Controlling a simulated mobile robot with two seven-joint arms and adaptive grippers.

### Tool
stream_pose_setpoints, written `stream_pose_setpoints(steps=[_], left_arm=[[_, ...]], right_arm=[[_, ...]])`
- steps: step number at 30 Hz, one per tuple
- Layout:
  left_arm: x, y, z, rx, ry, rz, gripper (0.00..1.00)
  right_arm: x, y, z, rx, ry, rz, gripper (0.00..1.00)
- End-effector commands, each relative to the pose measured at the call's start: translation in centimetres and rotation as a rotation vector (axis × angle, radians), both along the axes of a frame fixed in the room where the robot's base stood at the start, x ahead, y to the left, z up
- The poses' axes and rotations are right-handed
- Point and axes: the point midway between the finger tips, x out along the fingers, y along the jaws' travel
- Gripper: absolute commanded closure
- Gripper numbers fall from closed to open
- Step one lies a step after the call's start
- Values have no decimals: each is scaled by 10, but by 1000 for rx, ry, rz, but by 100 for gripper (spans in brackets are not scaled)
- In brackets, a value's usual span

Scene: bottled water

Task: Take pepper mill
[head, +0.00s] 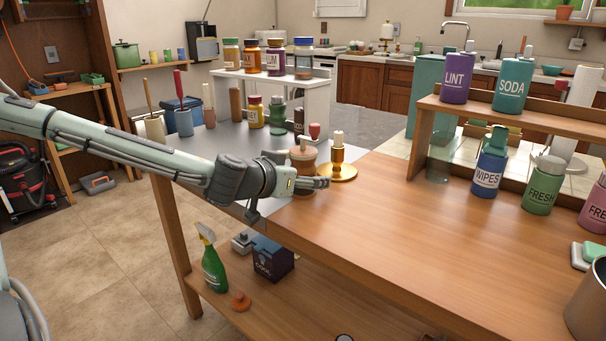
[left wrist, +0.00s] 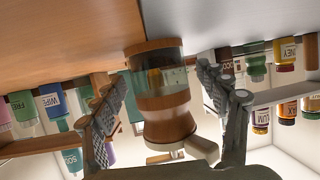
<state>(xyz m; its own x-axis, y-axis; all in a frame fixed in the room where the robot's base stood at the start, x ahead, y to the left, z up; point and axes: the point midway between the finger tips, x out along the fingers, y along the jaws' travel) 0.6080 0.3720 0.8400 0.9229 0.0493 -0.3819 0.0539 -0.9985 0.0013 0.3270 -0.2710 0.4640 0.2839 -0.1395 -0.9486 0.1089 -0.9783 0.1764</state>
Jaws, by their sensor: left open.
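The pepper mill, a wooden body with a clear band, shows large in the left wrist view (left wrist: 165,105), which looks upside down. It stands between the two fingers of my left gripper (left wrist: 161,76), with a gap visible on each side. In the head view the brown mill (head: 302,156) is on the table, partly hidden behind my left gripper (head: 318,183). The gripper is open and low over the tabletop at the near edge. My right gripper does not show in either view.
Bottles and jars crowd the grey mat (head: 225,136) behind. A shelf (head: 520,120) with bottles stands at the right.

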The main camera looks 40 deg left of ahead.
Motion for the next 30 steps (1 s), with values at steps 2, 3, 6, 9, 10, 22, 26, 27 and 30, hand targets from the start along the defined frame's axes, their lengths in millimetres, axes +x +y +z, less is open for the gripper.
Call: stream_pose_setpoints(steps=[2, 3, 6, 9, 10, 22, 26, 27, 30], left_arm=[[0, 0, 0, 0, 0, 0, 27], [0, 0, 0, 0, 0, 0, 32], [0, 0, 0, 0, 0, 1, 45], [0, 0, 0, 0, 1, 1, 57], [0, 0, 0, 0, 1, 1, 61], [0, 0, 1, 0, -1, 1, 86], [0, 0, 6, 0, -1, 1, 86], [0, 0, 9, 0, -2, 1, 86], [0, 0, 23, 1, -5, 1, 86]], right_arm=[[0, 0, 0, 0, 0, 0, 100], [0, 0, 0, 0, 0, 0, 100], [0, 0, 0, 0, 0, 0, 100], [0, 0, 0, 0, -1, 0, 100], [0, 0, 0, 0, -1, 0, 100], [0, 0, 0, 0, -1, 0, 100], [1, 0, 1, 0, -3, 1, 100], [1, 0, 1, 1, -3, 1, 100], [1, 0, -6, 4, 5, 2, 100]])
